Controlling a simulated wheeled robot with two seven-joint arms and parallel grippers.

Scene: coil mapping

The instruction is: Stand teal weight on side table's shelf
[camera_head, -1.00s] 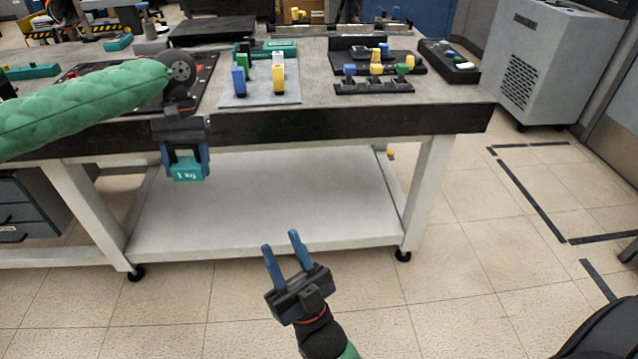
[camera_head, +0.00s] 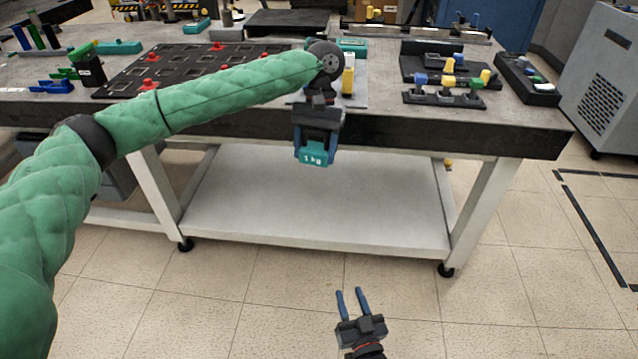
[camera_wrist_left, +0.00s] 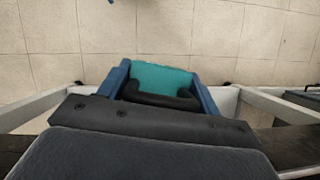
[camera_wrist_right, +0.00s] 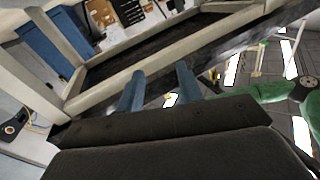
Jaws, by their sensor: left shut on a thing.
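The teal weight (camera_head: 313,153), marked "1 kg", hangs in my left gripper (camera_head: 316,146). The blue fingers are shut on it from both sides. It also shows in the left wrist view (camera_wrist_left: 160,78), between the fingers. In the head view it appears in front of the table's dark front edge, over the white lower shelf (camera_head: 320,205). The shelf of the table (camera_head: 480,135) is bare where I see it. My right gripper (camera_head: 351,291) is open and empty, low in front of the table, its fingers apart; they also show in the right wrist view (camera_wrist_right: 160,88).
The tabletop holds a black board with red pieces (camera_head: 190,65), a rack of coloured blocks (camera_head: 445,92), a dark tray (camera_head: 527,80) and blue clips (camera_head: 52,87). Table legs (camera_head: 487,205) flank the shelf opening. The tiled floor in front is clear; a grey cabinet (camera_head: 600,85) stands at right.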

